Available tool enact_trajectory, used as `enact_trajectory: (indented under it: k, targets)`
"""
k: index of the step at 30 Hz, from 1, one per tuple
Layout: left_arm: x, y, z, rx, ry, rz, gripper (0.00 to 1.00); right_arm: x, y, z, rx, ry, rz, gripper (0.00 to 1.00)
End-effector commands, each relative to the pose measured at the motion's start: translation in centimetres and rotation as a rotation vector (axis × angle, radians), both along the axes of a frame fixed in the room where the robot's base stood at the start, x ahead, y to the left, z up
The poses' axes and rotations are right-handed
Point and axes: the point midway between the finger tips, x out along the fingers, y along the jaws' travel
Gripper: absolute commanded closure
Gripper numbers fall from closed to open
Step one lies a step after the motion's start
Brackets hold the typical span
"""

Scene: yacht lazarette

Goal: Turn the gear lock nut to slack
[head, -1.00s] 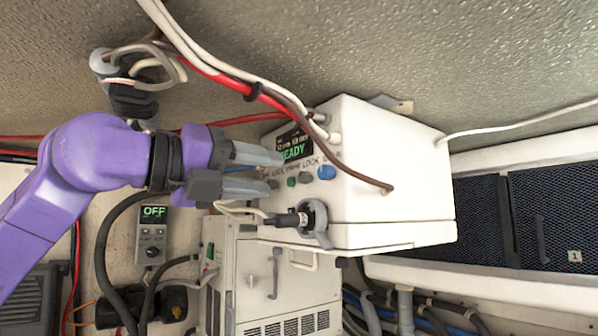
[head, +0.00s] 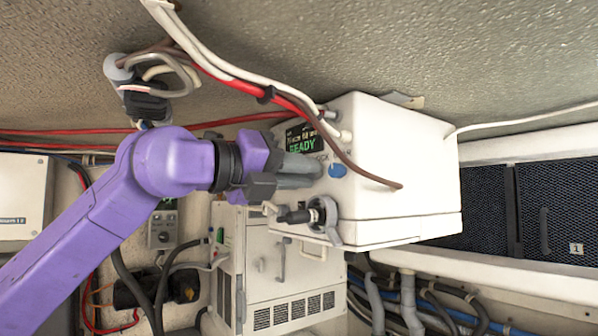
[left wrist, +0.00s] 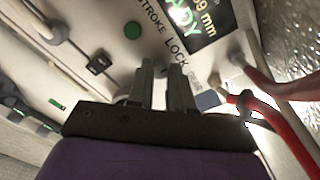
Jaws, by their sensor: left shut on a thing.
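The white control box (head: 395,165) carries a lit display (head: 302,140) reading READY. A row of small controls lies under it, ending in a blue button (head: 338,170). My left gripper (head: 312,172) is at that row, its fingers together on a small nut-like control, taken as the gear lock nut, which the fingers hide. In the left wrist view the two fingertips (left wrist: 161,70) are close together, just below the STROKE LOCK label (left wrist: 163,35). A green button (left wrist: 98,62) is left of them. The nut's turn angle cannot be told. My right gripper is not in view.
A dark handle in a grey ring (head: 325,218) sticks out at the box's lower corner. Red and white cables (head: 235,85) run above my gripper, and a brown cable (head: 365,172) crosses the box. A vented cabinet (head: 290,280) stands below.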

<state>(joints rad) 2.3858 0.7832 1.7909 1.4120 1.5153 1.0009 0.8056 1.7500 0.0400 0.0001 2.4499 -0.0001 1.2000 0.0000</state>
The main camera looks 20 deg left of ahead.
Motion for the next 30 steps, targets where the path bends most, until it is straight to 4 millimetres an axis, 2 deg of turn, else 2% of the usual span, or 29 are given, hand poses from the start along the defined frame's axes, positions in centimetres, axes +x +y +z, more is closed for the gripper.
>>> enact_trajectory:
  k: [11,30]
  targets:
    - [0.0,0.1,-0.1,-0.104,0.072,0.002,1.00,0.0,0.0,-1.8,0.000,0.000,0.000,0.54]
    - [0.0,0.2,-0.1,-0.567,0.429,0.001,1.00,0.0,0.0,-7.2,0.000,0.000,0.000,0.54]
